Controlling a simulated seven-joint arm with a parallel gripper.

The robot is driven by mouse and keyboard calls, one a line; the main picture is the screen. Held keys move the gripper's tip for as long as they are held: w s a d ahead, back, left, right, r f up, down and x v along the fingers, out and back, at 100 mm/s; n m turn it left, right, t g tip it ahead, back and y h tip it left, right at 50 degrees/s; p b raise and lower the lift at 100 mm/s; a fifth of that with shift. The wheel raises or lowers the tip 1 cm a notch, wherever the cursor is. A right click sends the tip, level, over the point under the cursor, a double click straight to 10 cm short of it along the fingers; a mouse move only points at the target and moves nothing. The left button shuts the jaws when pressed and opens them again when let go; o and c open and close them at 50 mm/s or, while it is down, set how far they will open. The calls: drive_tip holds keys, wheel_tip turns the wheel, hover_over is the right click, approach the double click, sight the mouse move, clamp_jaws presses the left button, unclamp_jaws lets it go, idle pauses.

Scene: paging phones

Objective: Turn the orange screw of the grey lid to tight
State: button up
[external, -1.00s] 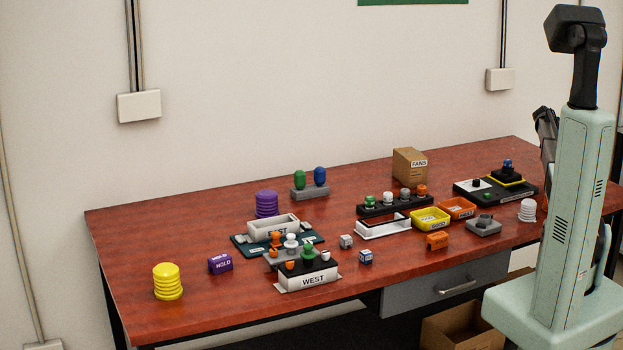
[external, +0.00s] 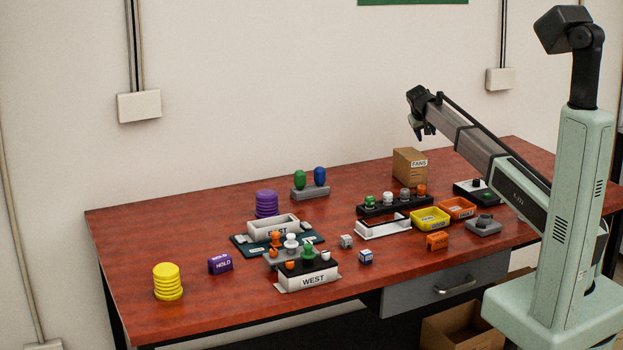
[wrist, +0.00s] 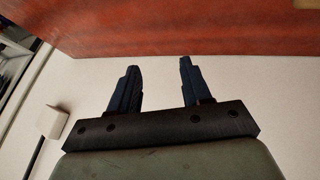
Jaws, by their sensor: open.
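My gripper (external: 421,132) is open and empty, high above the back of the table near the brown box. In the wrist view my gripper (wrist: 159,68) shows two dark fingers apart, with nothing between them. A grey block (external: 285,257), which may be the grey lid, is on the left half of the table behind the WEST stand. An orange knob-like piece (external: 276,238) stands on it, beside a white one (external: 291,241). It is too small to tell how tight any screw is. My gripper is far to the right of it and well above.
The WEST stand (external: 307,282) stands in front, with a green mat (external: 242,243) behind. A black rack (external: 372,210), yellow tray (external: 430,225), orange tray (external: 457,213) and brown box (external: 409,167) are on the right.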

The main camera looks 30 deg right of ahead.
drive_tip(key=s+a+r+n+y, duration=0.1)
drive_tip(key=s+a+n, duration=0.3)
drive_tip(key=a, duration=1.2)
drive_tip(key=s+a+r+n+g+y, duration=0.1)
drive_tip(key=s+a+n+y, duration=0.2)
drive_tip(key=a, duration=1.3)
drive_tip(key=s+a+r+n, duration=0.1)
drive_tip(key=s+a+n, duration=0.35)
drive_tip(key=a, duration=1.05)
drive_tip(key=n+g+y, duration=0.2)
drive_tip(key=n+g, duration=0.2)
drive_tip(key=n, duration=0.8)
approach(273, 249)
drive_tip(key=f, duration=0.8)
drive_tip(key=shift+s+a+f, duration=0.1)
drive_tip(key=shift+s+f, duration=0.2)
drive_tip(key=shift+f, duration=0.05)
clamp_jaws()
